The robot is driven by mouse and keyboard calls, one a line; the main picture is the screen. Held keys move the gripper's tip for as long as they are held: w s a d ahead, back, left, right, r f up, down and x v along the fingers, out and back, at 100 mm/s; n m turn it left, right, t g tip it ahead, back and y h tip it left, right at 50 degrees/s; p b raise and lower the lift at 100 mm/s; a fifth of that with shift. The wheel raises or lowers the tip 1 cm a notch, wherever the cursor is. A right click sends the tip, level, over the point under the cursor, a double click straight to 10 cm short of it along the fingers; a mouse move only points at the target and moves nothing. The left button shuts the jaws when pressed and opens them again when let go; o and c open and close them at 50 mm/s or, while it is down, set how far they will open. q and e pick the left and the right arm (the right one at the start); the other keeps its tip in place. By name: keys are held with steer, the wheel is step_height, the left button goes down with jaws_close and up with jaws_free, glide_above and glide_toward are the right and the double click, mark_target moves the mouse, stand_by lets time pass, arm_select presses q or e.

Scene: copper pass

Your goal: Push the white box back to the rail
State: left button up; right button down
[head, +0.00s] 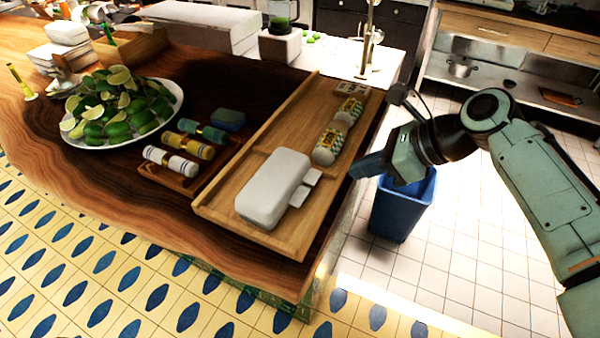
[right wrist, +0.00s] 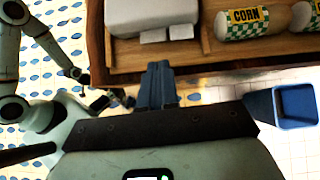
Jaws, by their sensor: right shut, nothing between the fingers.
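The white box (head: 272,190) with rounded edges lies in the near part of a long wooden tray (head: 222,207), two small white tabs on its right side. Raised wooden strips edge the tray; I cannot tell which is the rail. A gap shows between the box and the long left strip (head: 262,132). My right gripper (head: 366,166) is shut and empty, just outside the tray's right edge. In the right wrist view its fingers (right wrist: 158,84) point at the tray's side, with the white box (right wrist: 150,16) beyond, apart from them.
Corn-labelled jars (head: 328,146) lie farther back in the tray. A small rack of rolled items (head: 177,160), a blue sponge (head: 228,119) and a plate of limes (head: 118,140) are left on the counter. A blue bin (head: 402,207) stands on the floor below my right gripper.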

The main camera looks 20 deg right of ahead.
mark_target(268, 169)
steer(key=b+x, duration=0.1)
steer(key=x, duration=0.7)
steer(key=shift+f, duration=0.35)
steer(key=w+a, duration=0.2)
steer(key=shift+w+a+f, duration=0.15)
steer(key=shift+w+f, duration=0.1)
steer(key=shift+w, duration=0.05)
steer(key=shift+w+a, duration=0.4)
arm_select(q)
steer(key=shift+s+d+f, duration=0.15)
steer(key=shift+s+f, duration=0.2)
steer(key=shift+f, duration=0.2)
arm_select(e)
steer(key=w+a+p, duration=0.4)
steer(key=w+p, duration=0.1)
steer(key=shift+a+r+p, duration=0.25)
steer(key=shift+a+p, duration=0.05)
steer(key=shift+p, duration=0.05)
steer(key=shift+w+a+f, duration=0.15)
steer(key=shift+w+a, duration=0.15)
steer(key=shift+w, duration=0.15)
arm_select(q)
steer(key=w+r, duration=0.3)
steer(key=r, duration=0.3)
steer(key=shift+r, duration=0.4)
arm_select(e)
steer(key=shift+s+f, duration=0.1)
